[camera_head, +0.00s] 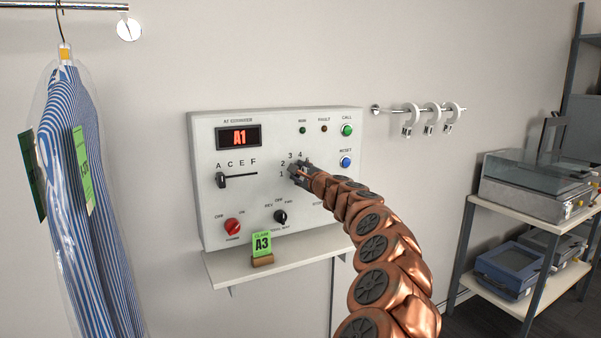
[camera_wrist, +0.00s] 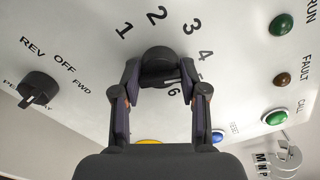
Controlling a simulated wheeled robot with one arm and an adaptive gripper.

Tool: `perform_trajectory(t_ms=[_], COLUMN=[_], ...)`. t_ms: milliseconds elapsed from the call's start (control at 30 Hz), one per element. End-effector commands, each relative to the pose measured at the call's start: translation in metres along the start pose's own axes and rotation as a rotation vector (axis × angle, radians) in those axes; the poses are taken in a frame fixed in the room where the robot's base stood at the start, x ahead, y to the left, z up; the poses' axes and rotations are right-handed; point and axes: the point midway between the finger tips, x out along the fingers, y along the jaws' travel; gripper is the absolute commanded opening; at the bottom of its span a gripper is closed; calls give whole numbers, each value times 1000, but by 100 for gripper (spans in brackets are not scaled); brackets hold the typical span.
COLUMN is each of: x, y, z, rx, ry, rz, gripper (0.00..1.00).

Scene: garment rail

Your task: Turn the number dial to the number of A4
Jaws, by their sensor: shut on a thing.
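The number dial (camera_wrist: 158,60) is a dark round knob on the white control panel (camera_head: 210,135), ringed by printed numbers 1 to 6. My gripper (camera_wrist: 160,72) has one finger on each side of the dial and is shut on it. In the head view my gripper (camera_head: 301,173) covers most of the dial, with 1, 2, 3 and 4 showing around it. The red display (camera_head: 239,137) reads A1. The letter slider (camera_head: 221,180) sits at the left end of its slot, under A. A green claim card (camera_head: 262,244) reads A3.
A red knob (camera_head: 232,226) and a black REV/OFF/FWD knob (camera_head: 280,216) sit below the dial. A green button (camera_head: 347,130) and blue button (camera_head: 345,162) are at the right. A bagged striped shirt (camera_head: 85,200) hangs left; shelving stands right.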

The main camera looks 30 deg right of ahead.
Motion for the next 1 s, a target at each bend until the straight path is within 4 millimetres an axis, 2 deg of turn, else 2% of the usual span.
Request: perform_trajectory(t_ms=[267, 300, 500, 1000], x=[0, 0, 0, -7], y=[0, 1, 0, -1], z=[-1, -1, -1, -1], rx=[0, 0, 0, 3], ry=[2, 2, 1, 2], rz=[0, 0, 0, -1], gripper=[8, 47, 67, 67])
